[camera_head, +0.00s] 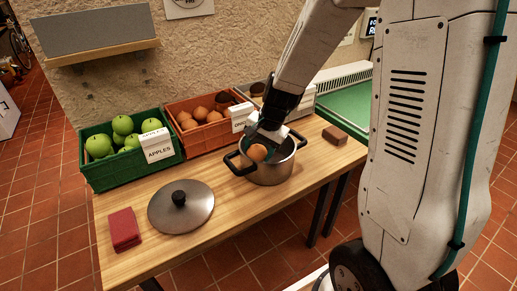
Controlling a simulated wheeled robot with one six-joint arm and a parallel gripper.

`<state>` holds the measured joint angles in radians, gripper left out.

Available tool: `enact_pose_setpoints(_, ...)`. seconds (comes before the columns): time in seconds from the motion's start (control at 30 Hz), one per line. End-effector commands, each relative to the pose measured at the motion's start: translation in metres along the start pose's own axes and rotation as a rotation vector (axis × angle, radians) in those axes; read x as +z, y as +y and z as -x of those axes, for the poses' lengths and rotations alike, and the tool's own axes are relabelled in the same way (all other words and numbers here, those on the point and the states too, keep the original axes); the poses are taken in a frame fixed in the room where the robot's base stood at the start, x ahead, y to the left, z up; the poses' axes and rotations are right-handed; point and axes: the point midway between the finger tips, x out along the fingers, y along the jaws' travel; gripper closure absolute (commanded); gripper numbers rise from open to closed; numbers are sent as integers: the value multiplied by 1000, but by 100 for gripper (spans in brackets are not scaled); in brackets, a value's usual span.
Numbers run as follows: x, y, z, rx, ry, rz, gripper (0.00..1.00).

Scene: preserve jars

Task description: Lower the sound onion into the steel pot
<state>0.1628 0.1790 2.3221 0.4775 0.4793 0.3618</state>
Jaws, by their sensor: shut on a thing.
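My gripper (263,143) is shut on an orange-brown onion (257,152) at the steel pot. The onion shows inside the outline of the pot's mouth. I cannot tell whether it touches the pot's bottom or wall. The steel pot (269,174) stands upright on the wooden table and has dark handles. Its lid is off. My gripper and arm hide part of the pot's far rim and inside.
The pot lid (190,214) lies left of the pot, near a red cloth (124,229). A green crate of apples (107,171) and an orange crate of onions (192,147) stand behind. A brown block (335,136) lies right. The table's front right is clear.

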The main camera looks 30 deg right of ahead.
Motion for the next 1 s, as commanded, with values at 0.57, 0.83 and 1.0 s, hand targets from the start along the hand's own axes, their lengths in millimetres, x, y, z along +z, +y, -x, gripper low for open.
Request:
enact_pose_setpoints(0.57, 0, 0, 1, -1, 1, 0, 20)
enact_pose_setpoints(0.83, -1, -1, 33, -4, 4, 0, 20)
enact_pose_setpoints(1.0, -1, -1, 61, -4, 4, -1, 20)
